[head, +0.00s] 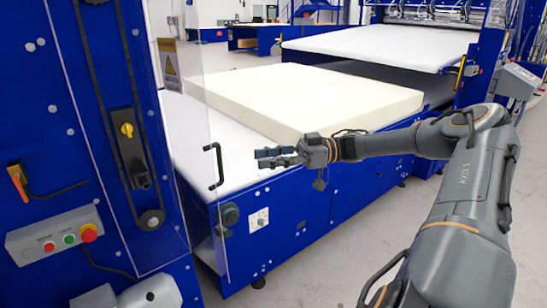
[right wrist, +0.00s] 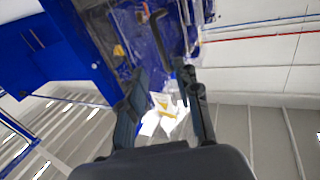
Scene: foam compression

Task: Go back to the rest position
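My right arm reaches in from the right in the head view. Its gripper (head: 277,157) hangs in front of the blue machine's white bed, left of the near corner of the cream foam slab (head: 305,98). The fingers are spread with nothing between them; they also stand apart in the right wrist view (right wrist: 163,95). The foam slab lies flat on the white bed (head: 200,135), apart from the gripper as far as I can tell. A clear panel with a black handle (head: 213,167) stands left of the gripper. My left gripper is not in view.
A second white bed (head: 380,45) stands behind the slab. Grey floor is clear at the lower middle.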

